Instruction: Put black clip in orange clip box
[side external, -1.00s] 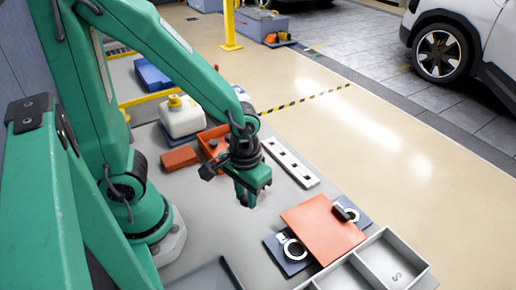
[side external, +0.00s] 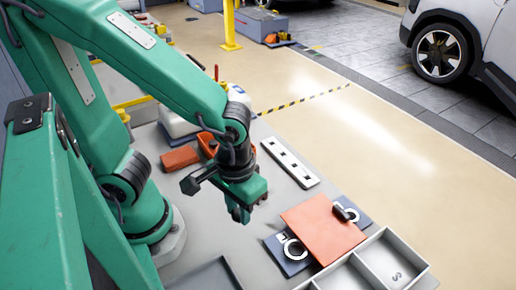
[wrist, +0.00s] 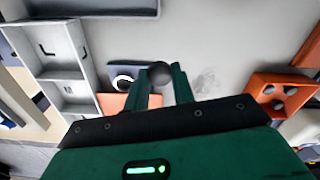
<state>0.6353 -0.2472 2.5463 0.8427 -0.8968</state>
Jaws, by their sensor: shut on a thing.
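My gripper (side external: 240,214) is over the grey bench in the side view, left of the flat orange panel. In the wrist view its two fingers (wrist: 164,86) are closed around a dark round piece, the black clip (wrist: 160,72), at their tips. The clip is hard to make out in the side view. The orange clip box (side external: 207,146) is behind my gripper in the side view, partly hidden by my arm. In the wrist view the clip box (wrist: 262,92) is at the right, apart from the fingers, with several dark round things in it.
The orange panel (side external: 322,232) lies over blue plates with white rings; a black cylinder (side external: 347,211) is at its right edge. A grey compartment tray (side external: 368,262) is at the front right. A white slotted strip (side external: 290,162) and red block (side external: 180,158) lie on the bench.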

